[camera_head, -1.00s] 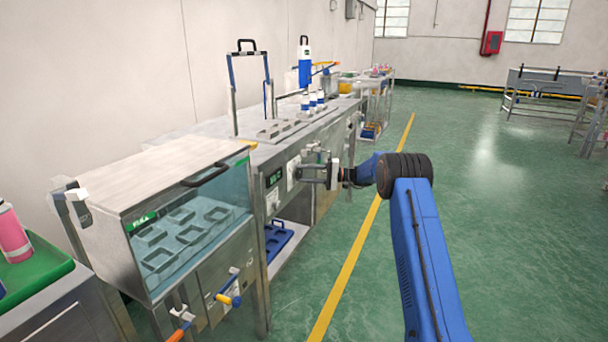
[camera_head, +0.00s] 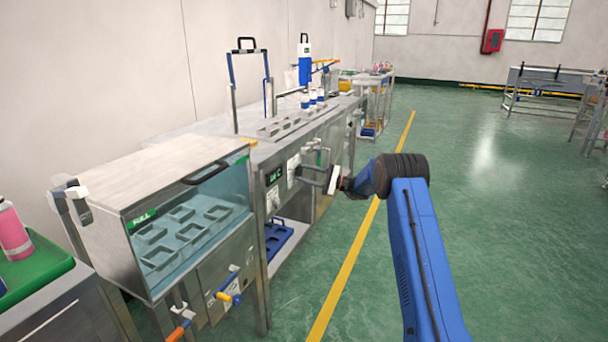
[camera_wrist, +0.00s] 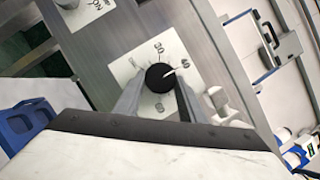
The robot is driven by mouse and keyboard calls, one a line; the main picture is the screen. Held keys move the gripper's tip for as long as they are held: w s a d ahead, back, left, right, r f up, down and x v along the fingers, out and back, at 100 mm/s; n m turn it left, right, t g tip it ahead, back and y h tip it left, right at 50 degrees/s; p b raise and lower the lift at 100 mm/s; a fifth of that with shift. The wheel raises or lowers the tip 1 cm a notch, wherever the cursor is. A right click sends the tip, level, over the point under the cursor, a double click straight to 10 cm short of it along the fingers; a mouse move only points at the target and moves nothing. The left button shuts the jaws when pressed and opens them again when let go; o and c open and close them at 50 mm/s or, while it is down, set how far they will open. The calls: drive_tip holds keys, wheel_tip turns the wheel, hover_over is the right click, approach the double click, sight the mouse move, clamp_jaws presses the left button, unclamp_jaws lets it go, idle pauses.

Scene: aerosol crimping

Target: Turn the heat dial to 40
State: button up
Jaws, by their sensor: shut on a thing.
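The heat dial (camera_wrist: 158,77) is a round black knob on a pale scale plate in the wrist view. Its white pointer aims to the upper right, at or very near a number that looks like 40 (camera_wrist: 185,63). The number 30 (camera_wrist: 158,49) stands above the knob. My gripper (camera_wrist: 160,84) is shut on the dial, one finger on each side of it. In the head view my gripper (camera_head: 312,177) is at the machine's front panel, tilted, and the dial cannot be made out there.
A dark display (camera_head: 274,176) is on the panel left of my gripper. A water tank (camera_head: 180,225) with a glass front stands nearer, with coloured valve handles (camera_head: 228,297) below. A blue tray (camera_head: 277,238) sits on a low shelf.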

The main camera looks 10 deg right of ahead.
idle(0.3)
drive_tip(key=o, duration=1)
drive_tip(key=shift+o, duration=0.2)
drive_tip(key=shift+d+f, duration=0.1)
drive_tip(key=shift+d, duration=0.05)
drive_tip(key=v, duration=1.7)
drive_tip(key=shift+d, duration=0.15)
